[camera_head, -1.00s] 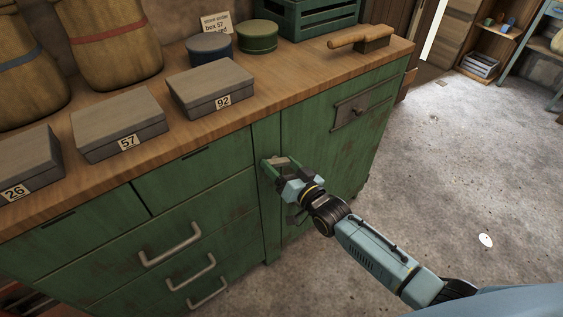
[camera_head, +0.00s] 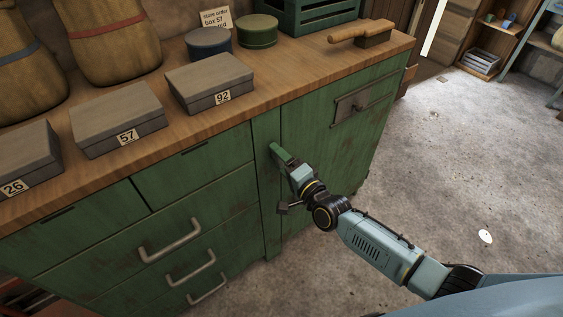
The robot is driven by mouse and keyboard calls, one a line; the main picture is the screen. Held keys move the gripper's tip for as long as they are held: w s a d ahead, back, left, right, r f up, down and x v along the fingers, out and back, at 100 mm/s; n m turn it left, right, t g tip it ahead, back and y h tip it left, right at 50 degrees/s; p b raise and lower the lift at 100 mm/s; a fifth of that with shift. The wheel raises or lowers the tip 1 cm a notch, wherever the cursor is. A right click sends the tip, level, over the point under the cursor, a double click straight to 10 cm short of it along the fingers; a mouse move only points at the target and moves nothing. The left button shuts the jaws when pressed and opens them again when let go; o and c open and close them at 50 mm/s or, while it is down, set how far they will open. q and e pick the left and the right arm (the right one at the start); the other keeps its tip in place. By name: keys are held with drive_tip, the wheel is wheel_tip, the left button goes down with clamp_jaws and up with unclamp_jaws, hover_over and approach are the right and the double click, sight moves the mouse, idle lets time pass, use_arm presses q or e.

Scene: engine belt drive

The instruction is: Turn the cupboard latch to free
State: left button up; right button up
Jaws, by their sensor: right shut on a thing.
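The green cupboard door (camera_head: 325,150) is at the right of the wooden-topped cabinet, and it is shut. My right gripper (camera_head: 280,152) is at the upper left edge of this door, with its green fingers seen nearly edge-on. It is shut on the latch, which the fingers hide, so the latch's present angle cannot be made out. My left gripper is not in view.
A metal plate with a small knob (camera_head: 352,107) sits higher on the door. Drawers with bar handles (camera_head: 170,241) are to the left. Boxes, round tins (camera_head: 257,31) and a brush (camera_head: 362,34) stand on the worktop (camera_head: 300,80). The floor at right is mostly clear.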

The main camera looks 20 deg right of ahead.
drive_tip(key=shift+f+m, duration=0.1)
drive_tip(key=shift+m, duration=0.9)
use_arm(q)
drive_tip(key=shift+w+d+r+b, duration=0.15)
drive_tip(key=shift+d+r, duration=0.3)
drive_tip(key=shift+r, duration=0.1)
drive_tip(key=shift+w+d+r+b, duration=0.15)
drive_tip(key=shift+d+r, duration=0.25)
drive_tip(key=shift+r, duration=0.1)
use_arm(e)
drive_tip(key=shift+m, duration=0.3)
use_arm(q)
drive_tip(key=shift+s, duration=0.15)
use_arm(e)
drive_tip(key=o, duration=1)
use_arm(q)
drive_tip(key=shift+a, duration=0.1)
